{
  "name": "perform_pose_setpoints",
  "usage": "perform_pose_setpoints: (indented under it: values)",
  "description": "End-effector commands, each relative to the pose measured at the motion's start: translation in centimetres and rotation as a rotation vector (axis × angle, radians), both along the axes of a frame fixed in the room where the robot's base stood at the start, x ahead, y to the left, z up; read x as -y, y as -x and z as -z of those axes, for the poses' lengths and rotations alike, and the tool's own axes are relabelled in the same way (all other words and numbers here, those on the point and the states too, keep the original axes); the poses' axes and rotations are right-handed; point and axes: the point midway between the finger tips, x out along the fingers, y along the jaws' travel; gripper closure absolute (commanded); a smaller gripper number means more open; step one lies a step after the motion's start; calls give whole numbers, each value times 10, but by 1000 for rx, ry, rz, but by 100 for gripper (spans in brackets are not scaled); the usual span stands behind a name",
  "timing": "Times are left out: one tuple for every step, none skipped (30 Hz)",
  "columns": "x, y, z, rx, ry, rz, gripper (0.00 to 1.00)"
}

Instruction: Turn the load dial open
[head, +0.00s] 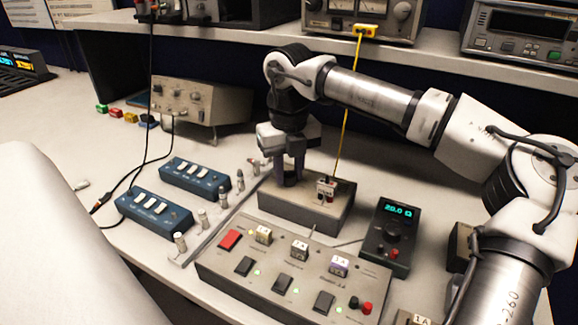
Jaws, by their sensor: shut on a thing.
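My gripper (291,180) points straight down onto the left part of a low grey box (305,208) in the middle of the bench. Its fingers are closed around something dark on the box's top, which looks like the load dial. The fingers hide most of it, so its pointer and markings cannot be read. A small dark meter (388,238) to the right shows "20.0 Ω" in green and has a red knob on its face.
A yellow lead (343,130) runs down to a plug (326,189) beside my gripper. A switch panel (290,280) with lit green lamps lies in front. Two blue switch boxes (195,178) and several small metal posts stand to the left. A shelf with instruments (517,40) is behind.

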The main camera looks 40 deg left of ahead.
Motion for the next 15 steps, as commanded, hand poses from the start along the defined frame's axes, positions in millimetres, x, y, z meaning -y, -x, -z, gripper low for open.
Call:
perform_pose_setpoints:
  values:
    - [-1,-1,-2,2,-4,-42,96]
    - [-1,-1,-2,3,-4,-70,96]
    - [-1,-1,-2,3,-4,-108,96]
    - [-1,-1,-2,3,-4,-137,96]
    - [-1,-1,-2,3,-4,-165,96]
    - [-1,-1,-2,3,-4,-203,96]
    - [-1,-1,-2,3,-4,-231,96]
    - [-1,-1,-2,3,-4,-260,96]
    - [-1,-1,-2,3,-4,-297,96]
    - [-1,-1,-2,3,-4,-324,96]
    - [-1,-1,-2,3,-4,-351,96]
    - [-1,-1,-2,3,-4,-386,96]
    - [-1,-1,-2,3,-4,-412,96]
    - [-1,-1,-2,3,-4,-437,96]
    - [-1,-1,-2,4,-4,-469,96]
